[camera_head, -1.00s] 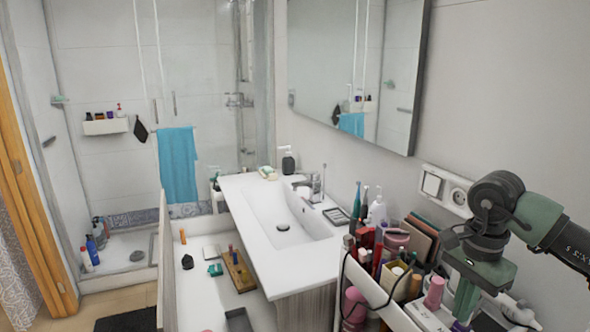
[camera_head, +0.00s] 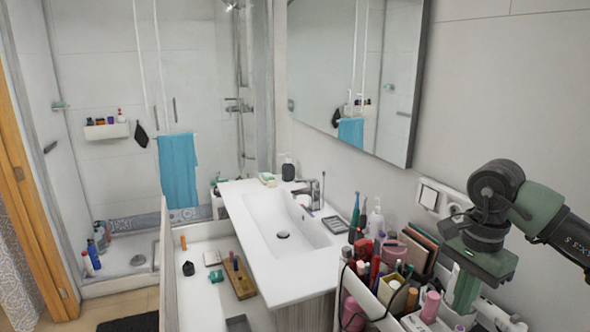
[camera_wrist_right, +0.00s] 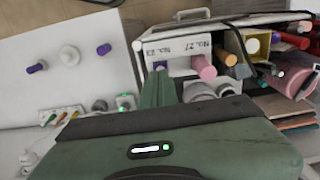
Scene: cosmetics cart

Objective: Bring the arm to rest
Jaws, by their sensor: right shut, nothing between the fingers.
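My right gripper (camera_head: 464,292) hangs fingers-down at the right of the head view, over the right side of the cosmetics cart (camera_head: 372,302). Its green fingers are shut with nothing between them. In the right wrist view the fingers (camera_wrist_right: 157,88) point toward the cart's white labelled compartment (camera_wrist_right: 178,60) and appear close to it; I cannot tell whether they touch. The green gripper body hides the lower part of that view. My right arm reaches in from the right edge. My left gripper is not in view.
The cart is crowded with brushes, tubes and a pink bottle (camera_head: 430,307). A white sink (camera_head: 285,240) stands left of it, with an open drawer (camera_head: 205,293) holding small items. A mirror (camera_head: 355,75) and a wall socket (camera_head: 430,195) are on the wall.

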